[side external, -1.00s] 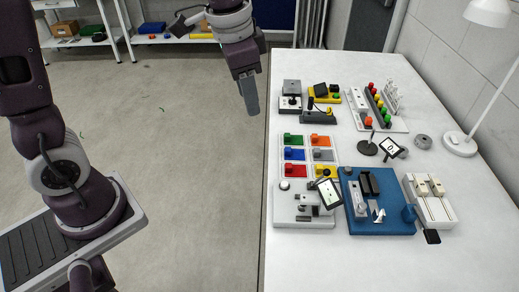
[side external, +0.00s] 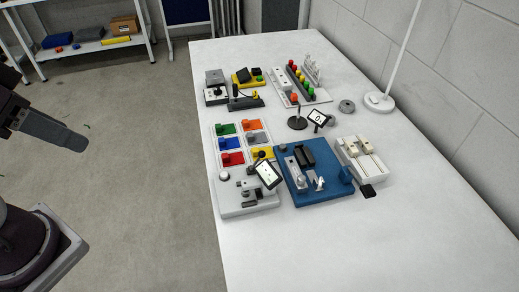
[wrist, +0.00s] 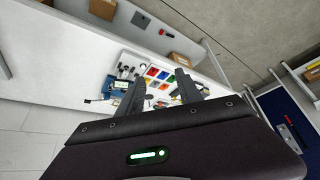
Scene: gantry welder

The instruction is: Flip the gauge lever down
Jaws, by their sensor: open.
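I cannot tell for sure which part is the gauge lever; the fittings are too small. A grey plate (side external: 232,206) carries a white knob, small dark parts and a tilted screen (side external: 268,174). Right of it, a blue board (side external: 325,194) holds a grey upright bracket, black blocks and small silvery pieces (side external: 319,184). A small dial-like display (side external: 318,117) stands behind the board. My gripper (side external: 80,143) is over the floor, left of the table and apart from everything. In the wrist view my gripper (wrist: 160,78) has its fingers spread, with nothing between them.
The white table (side external: 330,250) is bare at its front and right. Coloured blocks (side external: 228,143), a joystick unit (side external: 245,102), a white two-slider unit (side external: 362,158) and a lamp base (side external: 379,102) stand on it. Shelves (side external: 90,45) stand behind, across open floor.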

